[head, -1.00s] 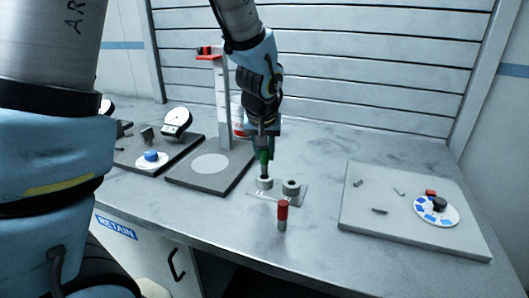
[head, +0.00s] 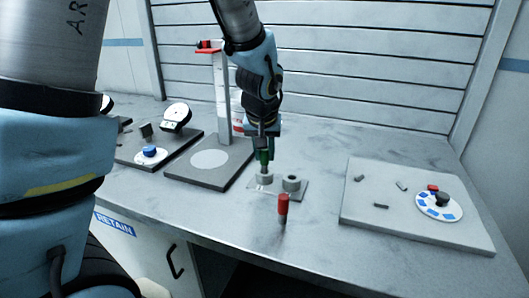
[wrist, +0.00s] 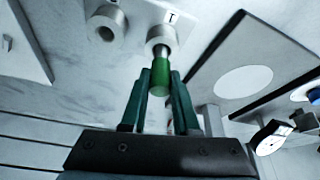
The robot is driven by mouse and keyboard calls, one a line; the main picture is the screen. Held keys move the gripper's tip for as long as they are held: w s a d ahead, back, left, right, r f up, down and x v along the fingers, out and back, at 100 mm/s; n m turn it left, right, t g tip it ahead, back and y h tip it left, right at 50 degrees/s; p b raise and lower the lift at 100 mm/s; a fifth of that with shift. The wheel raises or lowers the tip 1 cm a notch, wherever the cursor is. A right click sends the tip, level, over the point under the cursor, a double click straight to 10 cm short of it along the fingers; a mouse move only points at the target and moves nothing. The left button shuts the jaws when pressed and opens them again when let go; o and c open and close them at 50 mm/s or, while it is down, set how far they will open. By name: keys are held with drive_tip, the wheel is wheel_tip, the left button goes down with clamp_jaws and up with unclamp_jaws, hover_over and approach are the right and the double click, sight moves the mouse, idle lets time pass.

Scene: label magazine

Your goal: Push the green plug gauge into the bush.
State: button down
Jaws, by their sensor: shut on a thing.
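The green plug gauge (head: 264,156) is upright in my gripper (head: 264,152), above the left bush (head: 264,179). In the wrist view the fingers (wrist: 160,92) are shut around the green handle (wrist: 160,78). The gauge's bare metal pin (wrist: 163,52) reaches the mouth of the bush (wrist: 162,36). Its tip is hidden there, so I cannot tell how deep it sits. Part of the pin still shows between handle and bush. A second grey bush (head: 291,184) stands to the right on the same small plate (head: 277,194), empty in the wrist view (wrist: 105,24).
A red-handled gauge (head: 283,205) stands in front of the plate. A dark base with a red-topped column (head: 222,90) is at left, beside a dial stand (head: 176,116). A grey board with small parts (head: 410,222) lies right.

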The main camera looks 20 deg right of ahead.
drive_tip(key=shift+f+b, duration=1)
drive_tip(key=shift+f, duration=0.2)
drive_tip(key=c, duration=0.6)
unclamp_jaws()
drive_tip(key=shift+r, duration=0.1)
drive_tip(key=b+v, duration=0.1)
drive_tip(key=v, duration=0.9)
drive_tip(key=shift+s+r, duration=0.15)
drive_tip(key=shift+r, duration=0.25)
